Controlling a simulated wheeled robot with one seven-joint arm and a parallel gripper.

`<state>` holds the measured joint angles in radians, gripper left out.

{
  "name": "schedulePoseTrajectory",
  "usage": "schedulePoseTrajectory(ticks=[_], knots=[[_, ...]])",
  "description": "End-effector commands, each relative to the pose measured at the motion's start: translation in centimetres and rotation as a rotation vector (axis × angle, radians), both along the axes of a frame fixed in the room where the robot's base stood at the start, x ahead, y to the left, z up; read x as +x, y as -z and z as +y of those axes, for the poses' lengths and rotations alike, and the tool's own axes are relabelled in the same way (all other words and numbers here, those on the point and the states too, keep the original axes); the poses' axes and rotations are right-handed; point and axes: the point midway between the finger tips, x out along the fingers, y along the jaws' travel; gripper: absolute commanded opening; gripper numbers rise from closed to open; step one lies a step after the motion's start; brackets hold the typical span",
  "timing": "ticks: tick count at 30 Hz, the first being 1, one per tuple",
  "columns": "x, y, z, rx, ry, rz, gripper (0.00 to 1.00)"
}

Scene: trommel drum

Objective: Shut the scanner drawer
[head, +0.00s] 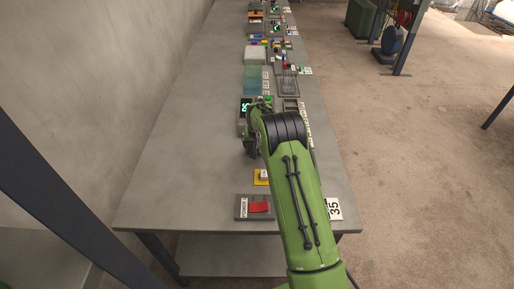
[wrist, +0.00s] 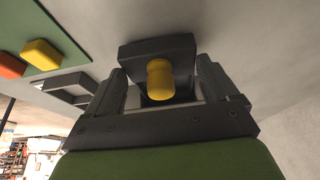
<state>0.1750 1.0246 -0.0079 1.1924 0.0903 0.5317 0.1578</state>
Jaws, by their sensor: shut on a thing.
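My gripper (wrist: 163,82) fills the middle of the wrist view, with one dark finger on each side. Between the fingers is a dark block (wrist: 128,50) with a yellow rounded knob (wrist: 159,80) on it. The jaws look closed on this block; whether it is part of the scanner drawer I cannot tell. In the head view my gripper (head: 251,145) is low over the bench beside a dark device with a lit green display (head: 246,107). My arm hides most of the area around it, and no drawer shows clearly.
The long grey bench (head: 190,150) has a clear left side along the wall. A red switch on a dark plate (head: 259,207) and a yellow-based switch (head: 261,177) are nearer. A translucent teal box (head: 256,79) and grey tray (head: 289,86) stand beyond. The wrist view shows a green panel (wrist: 65,25).

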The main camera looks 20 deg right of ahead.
Motion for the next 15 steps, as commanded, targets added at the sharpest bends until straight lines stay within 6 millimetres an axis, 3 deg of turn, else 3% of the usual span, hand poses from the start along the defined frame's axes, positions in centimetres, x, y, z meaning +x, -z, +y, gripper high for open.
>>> schedulePoseTrajectory(ticks=[15], knots=[[2.3, -0.1, -0.9, 0.0, -0.001, -0.002, 0.69]])
